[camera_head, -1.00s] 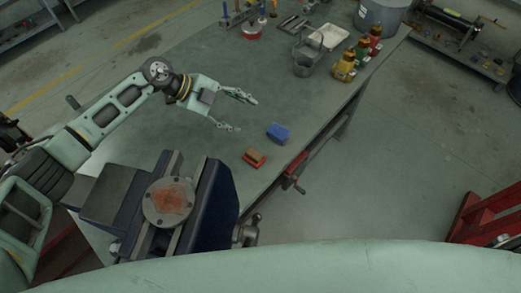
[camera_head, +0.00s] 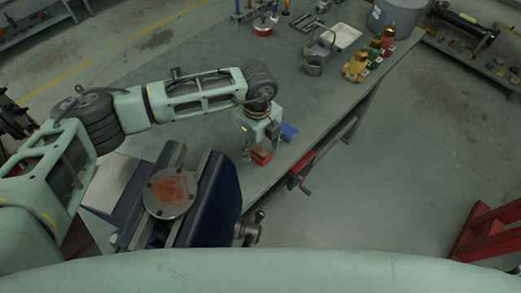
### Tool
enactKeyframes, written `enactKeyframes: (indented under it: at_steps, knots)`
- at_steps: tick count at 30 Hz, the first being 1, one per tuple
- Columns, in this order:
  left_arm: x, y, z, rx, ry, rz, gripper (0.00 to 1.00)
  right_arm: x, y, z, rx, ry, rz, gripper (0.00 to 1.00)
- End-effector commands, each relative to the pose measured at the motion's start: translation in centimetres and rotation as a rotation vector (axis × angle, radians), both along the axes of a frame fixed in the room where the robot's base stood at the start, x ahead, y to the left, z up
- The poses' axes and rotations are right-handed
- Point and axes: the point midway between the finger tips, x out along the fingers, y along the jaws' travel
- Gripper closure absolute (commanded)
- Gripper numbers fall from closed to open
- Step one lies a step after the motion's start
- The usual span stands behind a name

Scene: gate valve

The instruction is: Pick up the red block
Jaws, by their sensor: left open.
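The red block (camera_head: 261,157) lies on the workbench, right of the vise, with a brownish top and red sides. My left gripper (camera_head: 258,150) points down over it, with its fingers open and apart on either side of the block or close by it. I cannot tell whether the fingers touch it. A blue block (camera_head: 289,131) lies just behind and right of the red block, partly hidden by the gripper. My right gripper is out of view.
A vise (camera_head: 215,205) with a round flange (camera_head: 171,193) stands at the front of the workbench (camera_head: 200,130). Yellow, green and red bottles (camera_head: 355,66), a metal can (camera_head: 314,60) and a white tray (camera_head: 342,36) stand at the back right.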

Motion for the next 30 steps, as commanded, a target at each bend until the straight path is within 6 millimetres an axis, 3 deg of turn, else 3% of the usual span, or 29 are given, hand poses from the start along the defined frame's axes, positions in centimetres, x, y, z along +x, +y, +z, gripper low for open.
enactKeyframes:
  at_steps: [5,12,27,30]
  knots:
    - [-0.1,-0.1,-1.6,-0.001,0.001,-0.001,0.44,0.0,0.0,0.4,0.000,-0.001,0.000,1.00]
    - [0.0,-0.1,-1.8,-0.001,0.000,-0.001,0.45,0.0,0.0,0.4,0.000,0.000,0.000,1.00]
    - [0.0,-0.1,-1.7,-0.002,-0.001,0.000,0.88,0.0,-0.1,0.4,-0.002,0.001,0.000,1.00]
    - [0.0,-0.1,-1.7,-0.002,-0.001,0.000,0.93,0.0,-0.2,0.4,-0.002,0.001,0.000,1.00]
